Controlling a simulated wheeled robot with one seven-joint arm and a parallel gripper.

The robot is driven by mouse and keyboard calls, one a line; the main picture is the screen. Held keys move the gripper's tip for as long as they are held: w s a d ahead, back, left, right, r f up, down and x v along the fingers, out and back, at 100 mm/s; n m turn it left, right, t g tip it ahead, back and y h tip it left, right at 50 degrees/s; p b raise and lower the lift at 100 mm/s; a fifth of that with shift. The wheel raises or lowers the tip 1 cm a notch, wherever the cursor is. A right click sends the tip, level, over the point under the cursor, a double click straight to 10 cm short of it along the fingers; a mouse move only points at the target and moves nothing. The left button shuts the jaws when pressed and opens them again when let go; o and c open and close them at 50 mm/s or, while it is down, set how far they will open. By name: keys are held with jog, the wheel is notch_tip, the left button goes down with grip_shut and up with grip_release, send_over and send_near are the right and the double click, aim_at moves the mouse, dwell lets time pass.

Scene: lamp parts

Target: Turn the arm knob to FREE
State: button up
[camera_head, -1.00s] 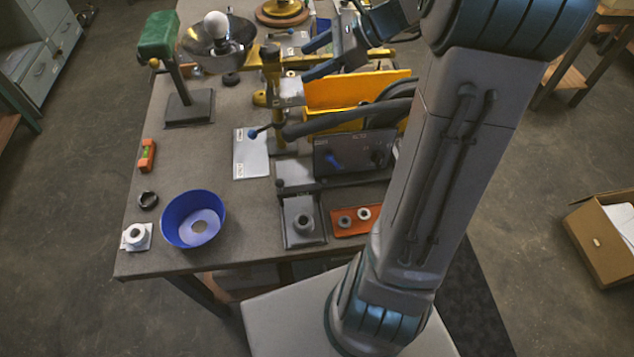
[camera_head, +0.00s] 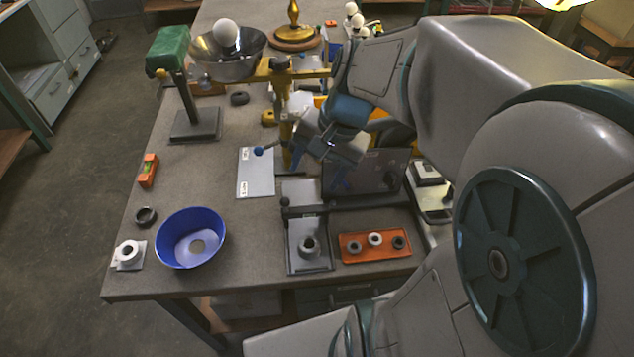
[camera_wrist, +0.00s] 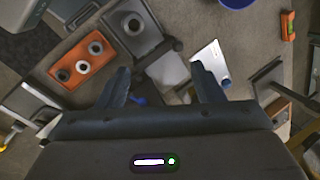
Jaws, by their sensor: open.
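A small blue ball knob (camera_head: 258,151) on a short dark stem sits at the upper edge of a white labelled card (camera_head: 256,180), beside the yellow post (camera_head: 285,130). I take it for the arm knob; the labels are too small to read. A blue spot (camera_wrist: 226,83), probably the same knob, shows by the card (camera_wrist: 209,62) in the wrist view. My gripper (camera_head: 318,171) is open and empty, right of the knob and above the bench, apart from it. Its spread fingers (camera_wrist: 160,70) point toward the card and grey base in the wrist view.
A dark control panel (camera_head: 378,175) stands close to the right of my gripper. An orange tray (camera_head: 374,256) with rings and a grey fixture (camera_head: 308,262) lie in front. A blue shade (camera_head: 190,222) is at left.

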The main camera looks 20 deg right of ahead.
jog(key=shift+s+d+f+n+t+h+b, duration=0.15)
jog(key=shift+s+f+n+h+b, duration=0.4)
jog(key=shift+s+f+n+b, duration=0.45)
jog(key=shift+s+d+f+n+t+h+b, duration=0.15)
jog(key=shift+s+f+n+h+b, duration=0.35)
jog(key=shift+s+f+n, duration=0.5)
jog(key=shift+w+a+f, duration=0.1)
jog(key=shift+w+f, duration=0.05)
jog(key=shift+w, duration=0.05)
